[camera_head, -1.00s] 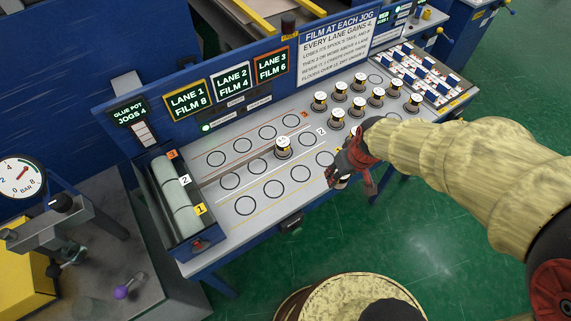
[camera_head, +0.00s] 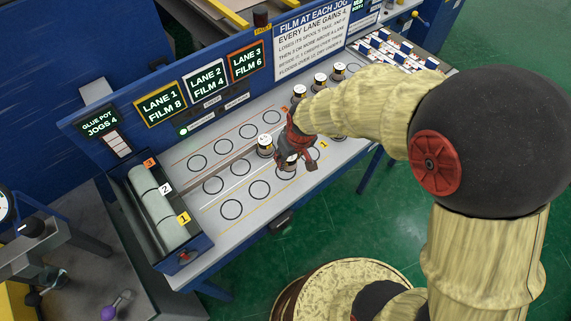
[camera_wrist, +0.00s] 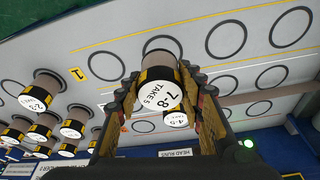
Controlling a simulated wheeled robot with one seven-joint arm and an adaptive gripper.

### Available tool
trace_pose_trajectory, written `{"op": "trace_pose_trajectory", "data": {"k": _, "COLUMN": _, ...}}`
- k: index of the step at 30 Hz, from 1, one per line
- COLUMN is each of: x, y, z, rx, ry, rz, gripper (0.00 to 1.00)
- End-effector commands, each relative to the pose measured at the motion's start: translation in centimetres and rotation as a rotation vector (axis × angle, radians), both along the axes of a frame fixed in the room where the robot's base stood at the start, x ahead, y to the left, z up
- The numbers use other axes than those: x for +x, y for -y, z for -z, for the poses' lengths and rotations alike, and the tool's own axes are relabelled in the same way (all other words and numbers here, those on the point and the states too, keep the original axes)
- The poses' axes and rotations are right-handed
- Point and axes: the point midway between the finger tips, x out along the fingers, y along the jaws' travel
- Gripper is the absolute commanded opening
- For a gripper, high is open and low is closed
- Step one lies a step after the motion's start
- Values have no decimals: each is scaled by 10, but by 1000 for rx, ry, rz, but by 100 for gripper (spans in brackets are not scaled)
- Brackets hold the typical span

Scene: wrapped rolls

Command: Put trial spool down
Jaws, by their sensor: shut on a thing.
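My gripper (camera_head: 296,153) is shut on a brown spool with a white top that reads "7-8 TAKE 5" (camera_wrist: 163,92). In the wrist view the fingers stand on both sides of it. In the head view the spool is mostly hidden by the gripper.
The pale lane board (camera_head: 205,190) has several empty circles to the left. Several spools (camera_wrist: 47,90) stand on the board's right side. A roller box (camera_head: 160,205) closes the left end. Lane signs (camera_head: 205,80) rise along the back.

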Motion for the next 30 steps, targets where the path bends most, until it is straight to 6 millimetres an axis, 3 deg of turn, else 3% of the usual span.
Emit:
{"op": "trace_pose_trajectory", "data": {"k": 8, "x": 10, "y": -9, "z": 16, "rx": 0, "ry": 0, "rz": -1, "gripper": 10}}
{"op": "trace_pose_trajectory", "data": {"k": 15, "x": 11, "y": -10, "z": 48, "rx": 0, "ry": -1, "rz": 0, "gripper": 10}}
{"op": "trace_pose_trajectory", "data": {"k": 27, "x": 11, "y": -10, "z": 52, "rx": 0, "ry": 1, "rz": 0, "gripper": 10}}
{"op": "trace_pose_trajectory", "data": {"k": 28, "x": 11, "y": -10, "z": 52, "rx": 0, "ry": 1, "rz": 0, "gripper": 38}}
{"op": "trace_pose_trajectory", "data": {"k": 30, "x": 11, "y": -10, "z": 51, "rx": 0, "ry": 1, "rz": 0, "gripper": 42}}
